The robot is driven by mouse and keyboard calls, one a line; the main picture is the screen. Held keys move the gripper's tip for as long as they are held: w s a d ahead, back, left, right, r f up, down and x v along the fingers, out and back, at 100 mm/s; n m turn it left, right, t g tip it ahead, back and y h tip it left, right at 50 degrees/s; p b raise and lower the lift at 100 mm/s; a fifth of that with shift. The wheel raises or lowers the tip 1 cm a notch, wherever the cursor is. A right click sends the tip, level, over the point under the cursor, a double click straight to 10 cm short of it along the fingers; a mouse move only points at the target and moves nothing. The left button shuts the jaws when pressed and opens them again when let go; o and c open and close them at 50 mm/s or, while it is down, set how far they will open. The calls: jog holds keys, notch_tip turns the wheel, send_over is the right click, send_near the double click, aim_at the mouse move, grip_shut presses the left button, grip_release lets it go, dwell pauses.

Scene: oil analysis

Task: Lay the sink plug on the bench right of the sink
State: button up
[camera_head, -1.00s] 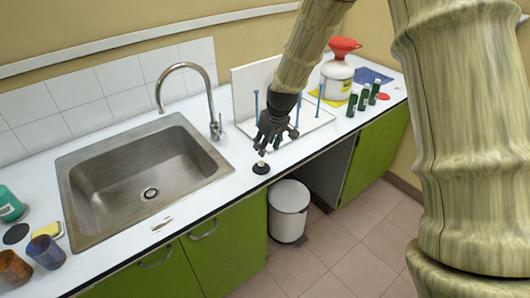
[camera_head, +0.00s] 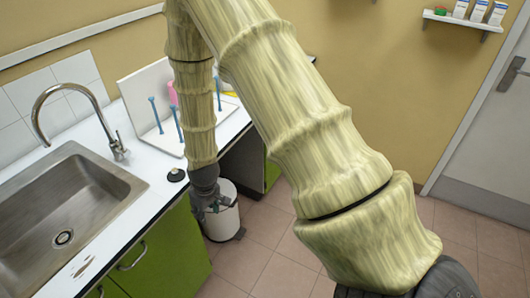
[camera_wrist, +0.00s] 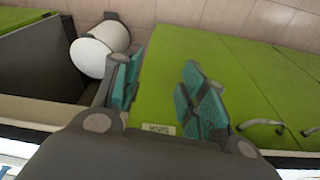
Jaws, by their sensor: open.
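The sink plug (camera_head: 176,175), a small black disc with a pale knob on top, lies on the white bench just right of the steel sink (camera_head: 62,205). The sink is empty, with its drain (camera_head: 64,237) uncovered. My gripper (camera_head: 216,207) hangs past the front edge of the bench, to the right of the plug and apart from it, in front of the bin. In the wrist view my gripper (camera_wrist: 160,95) is open, with teal pads and nothing between them. The plug does not show in the wrist view.
A white bin (camera_head: 222,220) stands on the tiled floor, also seen in the wrist view (camera_wrist: 98,50). Green cabinet doors (camera_head: 168,255) are below the bench. A curved tap (camera_head: 75,90) and a white rack with blue pegs (camera_head: 153,108) stand behind. A door (camera_head: 500,130) is at the right.

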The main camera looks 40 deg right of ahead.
jog(key=s+f+m, duration=0.1)
jog(key=s+f, duration=0.4)
jog(key=s, duration=0.5)
jog(key=s+a+f+g, duration=0.1)
jog(key=s+f, duration=0.3)
jog(key=s, duration=0.7)
jog(key=s+f+m+g, duration=0.1)
jog(key=s+f, duration=0.4)
jog(key=s, duration=0.5)
jog(key=shift+s+a+f+m, duration=0.2)
jog(key=shift+s+f+m, duration=0.1)
jog(key=shift+c, duration=0.6)
jog(key=shift+w, duration=0.1)
